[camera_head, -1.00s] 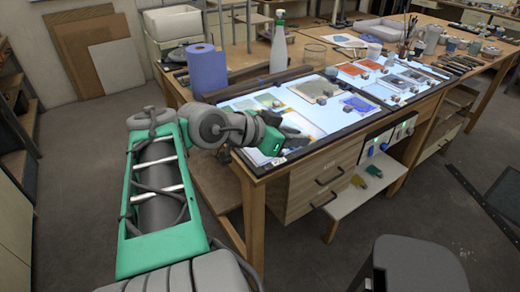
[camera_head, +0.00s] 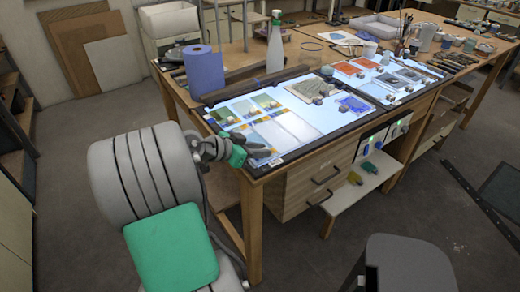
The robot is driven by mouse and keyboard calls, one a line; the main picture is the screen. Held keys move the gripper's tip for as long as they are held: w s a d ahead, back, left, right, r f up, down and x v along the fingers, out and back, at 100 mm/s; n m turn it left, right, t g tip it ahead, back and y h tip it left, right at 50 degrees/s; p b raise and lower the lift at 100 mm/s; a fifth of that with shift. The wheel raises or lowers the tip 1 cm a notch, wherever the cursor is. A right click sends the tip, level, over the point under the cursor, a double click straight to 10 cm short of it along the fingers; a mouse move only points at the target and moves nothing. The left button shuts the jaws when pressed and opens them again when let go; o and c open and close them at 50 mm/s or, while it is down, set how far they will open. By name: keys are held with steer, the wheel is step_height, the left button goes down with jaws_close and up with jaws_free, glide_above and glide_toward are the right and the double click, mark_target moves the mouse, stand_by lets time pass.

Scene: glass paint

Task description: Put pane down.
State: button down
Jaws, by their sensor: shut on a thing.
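My gripper (camera_head: 257,149) is at the near left corner of the lit glass table (camera_head: 326,126), low over its surface. It is shut on the edge of what looks like a pale, clear pane (camera_head: 276,131). The pane lies flat or nearly flat over the lit top; I cannot tell whether it touches. Beyond it is a row of small panes with green, yellow and blue paint (camera_head: 243,108). A grey-beige pane (camera_head: 313,90) and a blue pane (camera_head: 353,105) lie further right. The fingertips are small and partly hidden by my wrist.
A blue paper roll (camera_head: 205,70) and a spray bottle (camera_head: 275,45) stand behind the lit table. Orange panes (camera_head: 350,69) and small weights lie at its far right. A dark stool (camera_head: 415,262) stands in front. The lit top's near right part is bare.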

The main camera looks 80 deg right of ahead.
steer(key=shift+f, duration=0.1)
steer(key=shift+f, duration=0.15)
steer(key=c, duration=1.3)
jaws_free()
